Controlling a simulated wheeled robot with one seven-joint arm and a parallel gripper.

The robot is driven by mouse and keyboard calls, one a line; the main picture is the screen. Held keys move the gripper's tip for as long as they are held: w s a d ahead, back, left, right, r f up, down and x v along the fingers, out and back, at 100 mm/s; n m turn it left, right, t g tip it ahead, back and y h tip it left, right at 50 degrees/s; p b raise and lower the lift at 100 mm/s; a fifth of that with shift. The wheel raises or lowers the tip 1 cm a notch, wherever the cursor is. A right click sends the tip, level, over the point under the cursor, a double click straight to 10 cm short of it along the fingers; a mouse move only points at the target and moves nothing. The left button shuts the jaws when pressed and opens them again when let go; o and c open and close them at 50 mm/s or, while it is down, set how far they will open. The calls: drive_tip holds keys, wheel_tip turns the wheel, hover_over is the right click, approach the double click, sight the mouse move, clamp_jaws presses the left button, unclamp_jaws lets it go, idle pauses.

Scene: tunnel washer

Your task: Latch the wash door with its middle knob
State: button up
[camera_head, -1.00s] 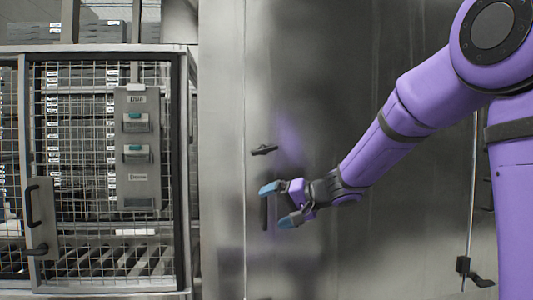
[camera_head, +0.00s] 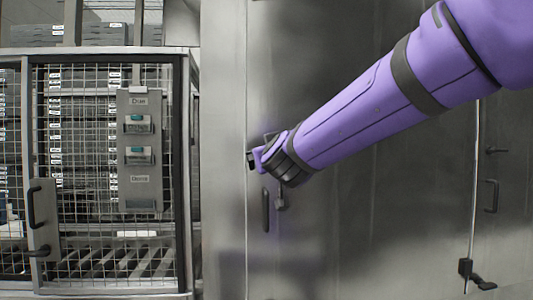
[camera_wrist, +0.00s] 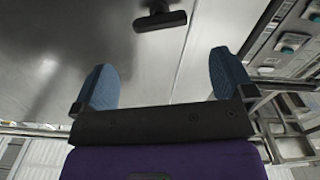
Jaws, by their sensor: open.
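The wash door (camera_head: 340,235) is a large grey steel panel, right of centre in the head view. A dark bar-shaped knob (camera_wrist: 160,20) on a short stem shows at the top of the wrist view. It lies beyond my open gripper (camera_wrist: 163,75), roughly in line with the gap between the two blue fingers, and nothing is between them. In the head view my gripper (camera_head: 262,158) is at the door's left side, where it and my wrist largely hide the knob. I cannot tell the exact gap to the door.
A dark vertical pull handle (camera_head: 266,210) sits just below my gripper. A mesh cage (camera_head: 90,240) with a control box (camera_head: 139,185) stands at left. A rod with a dark latch (camera_head: 465,268) and further handles are at right. The lower door face is clear.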

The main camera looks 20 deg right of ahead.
drive_tip(key=w, duration=0.3)
drive_tip(key=w+d, duration=0.1)
drive_tip(key=w, duration=0.3)
drive_tip(key=w+d, duration=0.1)
drive_tip(key=w, duration=0.2)
drive_tip(key=shift+w, duration=0.2)
